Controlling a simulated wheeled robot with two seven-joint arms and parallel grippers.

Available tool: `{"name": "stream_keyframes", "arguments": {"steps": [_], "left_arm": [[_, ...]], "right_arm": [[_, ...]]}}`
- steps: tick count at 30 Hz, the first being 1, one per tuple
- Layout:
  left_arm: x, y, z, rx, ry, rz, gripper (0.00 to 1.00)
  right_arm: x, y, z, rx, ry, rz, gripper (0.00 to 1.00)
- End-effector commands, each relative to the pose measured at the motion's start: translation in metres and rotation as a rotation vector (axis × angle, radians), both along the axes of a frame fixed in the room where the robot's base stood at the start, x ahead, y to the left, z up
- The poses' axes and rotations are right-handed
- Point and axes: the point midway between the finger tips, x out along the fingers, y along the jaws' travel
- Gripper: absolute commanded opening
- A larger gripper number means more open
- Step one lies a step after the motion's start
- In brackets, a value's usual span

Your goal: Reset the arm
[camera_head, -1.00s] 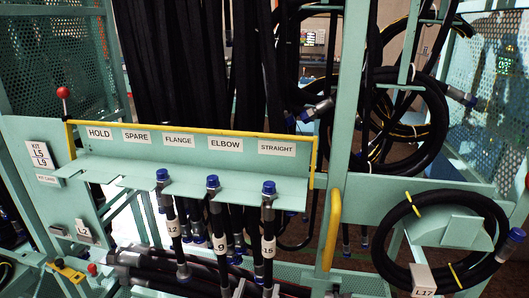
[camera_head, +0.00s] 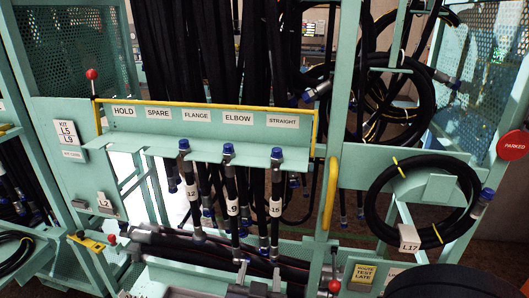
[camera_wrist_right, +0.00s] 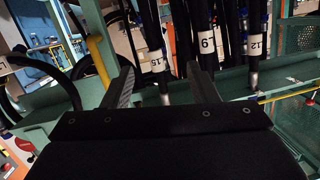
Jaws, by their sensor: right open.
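My right gripper (camera_head: 259,279) is at the bottom centre of the head view, low in front of the rack. In the right wrist view my right gripper (camera_wrist_right: 160,72) has its two fingers spread wide with nothing held between them. Beyond the fingers hang black hoses tagged 15 (camera_wrist_right: 155,58), 9 (camera_wrist_right: 206,43) and 12 (camera_wrist_right: 255,45). In the head view, hoses 12 (camera_head: 192,190), 9 (camera_head: 232,205) and 15 (camera_head: 275,205) hang upright from the green labelled shelf (camera_head: 210,150), with blue caps on top. My left gripper is not in view.
A coiled hose tagged L17 (camera_head: 375,205) hangs at the right, near a red PARKED sign (camera_head: 513,145). A yellow handle (camera_head: 330,193) stands on the post. Dark hoses (camera_head: 205,262) lie in the lower trough. A red-knobbed lever (camera_head: 92,75) stands at the left.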

Motion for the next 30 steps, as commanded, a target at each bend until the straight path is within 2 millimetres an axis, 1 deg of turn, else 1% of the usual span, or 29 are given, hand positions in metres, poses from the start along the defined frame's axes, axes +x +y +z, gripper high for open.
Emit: {"name": "stream_keyframes", "arguments": {"steps": [3, 8, 11, 14, 17, 20, 21, 22, 23, 24, 27, 30], "left_arm": [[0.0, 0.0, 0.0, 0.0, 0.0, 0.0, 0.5], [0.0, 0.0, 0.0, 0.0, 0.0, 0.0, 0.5], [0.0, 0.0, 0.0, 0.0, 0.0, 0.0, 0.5], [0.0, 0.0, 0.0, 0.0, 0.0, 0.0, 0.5], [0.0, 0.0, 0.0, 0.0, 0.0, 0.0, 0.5], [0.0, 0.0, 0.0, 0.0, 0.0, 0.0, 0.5], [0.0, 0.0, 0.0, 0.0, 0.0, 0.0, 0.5], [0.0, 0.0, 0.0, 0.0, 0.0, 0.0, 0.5], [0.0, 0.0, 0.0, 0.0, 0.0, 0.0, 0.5], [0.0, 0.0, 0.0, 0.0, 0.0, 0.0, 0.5], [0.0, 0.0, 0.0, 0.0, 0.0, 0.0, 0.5], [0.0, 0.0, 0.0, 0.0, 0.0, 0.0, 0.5]], "right_arm": [[0.009, -0.005, -0.001, 0.089, 0.07, 0.041, 0.53], [0.02, -0.013, 0.002, 0.235, 0.181, 0.13, 0.53], [0.022, -0.023, 0.01, 0.337, 0.251, 0.202, 0.53], [0.017, -0.041, 0.023, 0.442, 0.323, 0.296, 0.53], [-0.001, -0.069, 0.037, 0.512, 0.396, 0.396, 0.53], [-0.032, -0.103, 0.043, 0.513, 0.472, 0.465, 0.53], [-0.047, -0.118, 0.042, 0.498, 0.506, 0.476, 0.53], [-0.059, -0.128, 0.04, 0.484, 0.535, 0.479, 0.53], [-0.071, -0.139, 0.037, 0.465, 0.564, 0.475, 0.53], [-0.088, -0.153, 0.031, 0.44, 0.606, 0.464, 0.53], [-0.125, -0.183, 0.016, 0.377, 0.708, 0.408, 0.53], [-0.153, -0.203, 0.004, 0.333, 0.792, 0.344, 0.53]]}}
